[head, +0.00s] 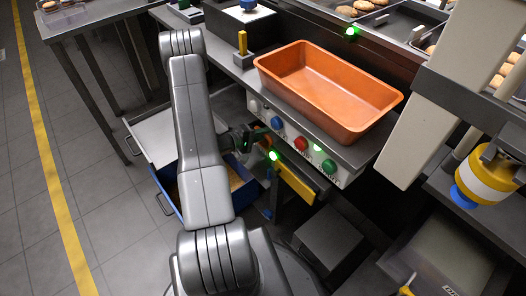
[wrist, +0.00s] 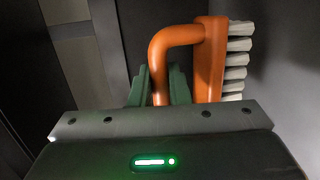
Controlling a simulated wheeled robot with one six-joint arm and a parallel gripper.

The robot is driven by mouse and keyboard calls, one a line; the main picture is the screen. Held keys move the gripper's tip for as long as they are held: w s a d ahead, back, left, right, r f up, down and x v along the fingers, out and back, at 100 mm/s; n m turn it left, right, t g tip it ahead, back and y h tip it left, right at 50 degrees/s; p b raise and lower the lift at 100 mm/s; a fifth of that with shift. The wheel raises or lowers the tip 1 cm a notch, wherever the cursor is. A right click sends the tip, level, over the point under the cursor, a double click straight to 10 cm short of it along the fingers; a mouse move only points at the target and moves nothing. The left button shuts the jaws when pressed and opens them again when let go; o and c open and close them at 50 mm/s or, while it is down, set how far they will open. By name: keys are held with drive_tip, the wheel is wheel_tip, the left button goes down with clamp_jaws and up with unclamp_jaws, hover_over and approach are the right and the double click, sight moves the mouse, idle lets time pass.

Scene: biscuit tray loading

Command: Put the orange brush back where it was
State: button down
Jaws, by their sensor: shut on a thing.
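The orange brush (wrist: 208,60) has a bent handle and pale bristle tufts along its right side in the wrist view. My gripper (wrist: 160,84) has its green fingers on either side of the lower handle and is shut on it. In the head view my gripper (head: 246,139) is low in front of the counter, beside its button panel. Only a small orange part of the brush (head: 264,131) shows there. The brush is above or near an open blue drawer (head: 165,193); the exact gap cannot be told. My arm hides much of that drawer.
An orange bin (head: 335,95) stands empty on the counter. A pale open drawer (head: 152,137) is left of my arm. A yellow bar (head: 298,185) runs below the button panel (head: 300,143). A dark box (head: 328,243) stands lower right. The floor at left is clear.

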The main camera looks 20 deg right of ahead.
sight(259, 146)
drive_tip(key=shift+f+b, duration=0.75)
drive_tip(key=shift+f, duration=2.1)
drive_tip(key=shift+f, duration=0.2)
drive_tip(key=c, duration=1.4)
unclamp_jaws()
